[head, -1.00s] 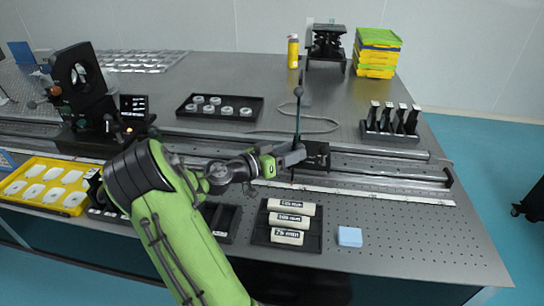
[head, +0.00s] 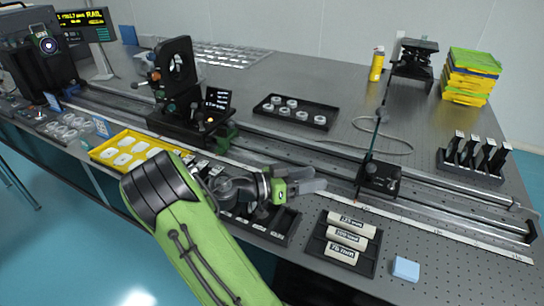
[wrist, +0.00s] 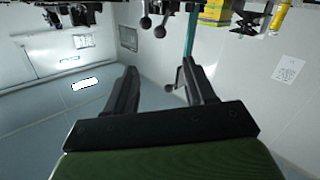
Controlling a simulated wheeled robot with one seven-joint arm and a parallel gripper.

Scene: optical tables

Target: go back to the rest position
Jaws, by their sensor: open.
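My gripper (head: 310,181) is open and empty. In the head view it points right, above the near side of the optical table (head: 330,90), left of the black carrier (head: 380,178) with its thin upright post on the rail. A gap shows between the fingertips and the carrier. In the wrist view the two dark fingers (wrist: 162,92) stand wide apart with nothing between them. That view looks out at pale walls, with table items hanging along its top edge.
Near the arm are a yellow tray of white pieces (head: 112,158), a black tray with labelled cylinders (head: 322,248) and a light blue block (head: 406,268). A black optical mount (head: 178,70) stands on the rail at left. Slotted holders (head: 475,155) stand at right.

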